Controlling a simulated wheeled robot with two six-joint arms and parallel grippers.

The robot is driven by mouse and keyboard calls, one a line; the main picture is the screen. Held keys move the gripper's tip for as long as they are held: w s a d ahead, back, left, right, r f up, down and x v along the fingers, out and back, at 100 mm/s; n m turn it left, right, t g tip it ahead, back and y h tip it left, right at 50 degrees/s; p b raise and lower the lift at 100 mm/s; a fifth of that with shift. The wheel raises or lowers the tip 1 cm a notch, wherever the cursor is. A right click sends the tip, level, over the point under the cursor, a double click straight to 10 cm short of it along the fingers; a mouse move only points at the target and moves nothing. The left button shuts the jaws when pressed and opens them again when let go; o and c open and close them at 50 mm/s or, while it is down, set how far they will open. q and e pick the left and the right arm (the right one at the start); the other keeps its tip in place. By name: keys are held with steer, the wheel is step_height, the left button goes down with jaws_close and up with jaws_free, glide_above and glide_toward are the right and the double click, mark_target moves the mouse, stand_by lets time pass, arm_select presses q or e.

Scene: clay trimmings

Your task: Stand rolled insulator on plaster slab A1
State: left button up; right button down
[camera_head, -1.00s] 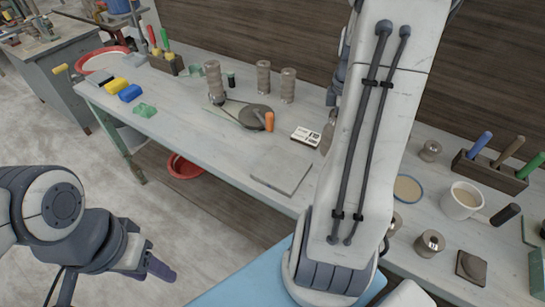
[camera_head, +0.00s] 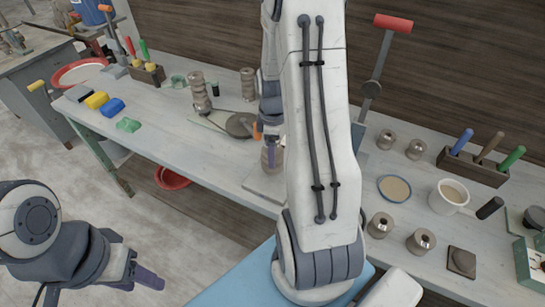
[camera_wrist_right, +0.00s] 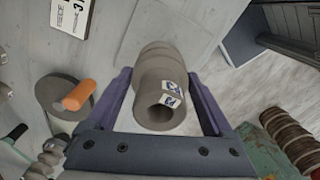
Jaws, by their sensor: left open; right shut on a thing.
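The rolled insulator (camera_head: 271,158) is a ribbed grey-brown clay cylinder, upright over the plaster slab (camera_head: 257,187). I cannot tell whether its base touches the slab. In the right wrist view the insulator (camera_wrist_right: 160,88) sits between the purple fingers of my right gripper (camera_wrist_right: 162,105), which is shut on it. A hollow end with small blue-white labels faces the camera. In the head view my right arm hides much of the slab and most of that gripper. My left gripper (camera_head: 148,279) is open and empty, low at the left, off the table.
Similar ribbed cylinders (camera_head: 200,92) (camera_head: 248,84) stand behind, near a dark round disc (camera_head: 240,124) with an orange-handled tool (camera_wrist_right: 82,95).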

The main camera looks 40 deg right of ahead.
step_height(320, 180, down, 3)
steer(key=shift+f+p, duration=0.15)
steer(key=shift+p, duration=0.25)
steer(key=shift+f, duration=0.25)
steer(key=shift+f, duration=0.15)
jaws_free()
